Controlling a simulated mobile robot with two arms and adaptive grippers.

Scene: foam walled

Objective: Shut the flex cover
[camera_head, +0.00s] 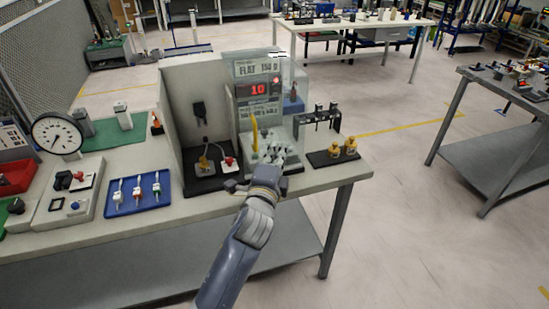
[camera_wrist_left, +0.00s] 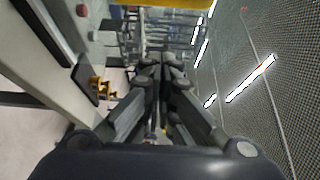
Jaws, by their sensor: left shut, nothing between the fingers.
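The test station (camera_head: 257,68) stands on the workbench, with a "FLAT 150 g" label and a red display reading 10. A clear panel, which looks like the flex cover (camera_head: 296,78), stands upright at its right side; its exact angle is hard to tell. A yellow upright bar (camera_head: 255,133) stands at the front of the station. My left gripper (camera_head: 272,153) is in front of the station's lower part, beside the yellow bar, and hides part of the base. In the left wrist view its fingers (camera_wrist_left: 160,68) are together with nothing between them. I cannot tell whether they touch the station.
A rack of dark cylinders (camera_head: 318,117) and two brass pieces on a black plate (camera_head: 334,157) stand close on the right. A grey booth (camera_head: 198,108) with cables is on the left.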

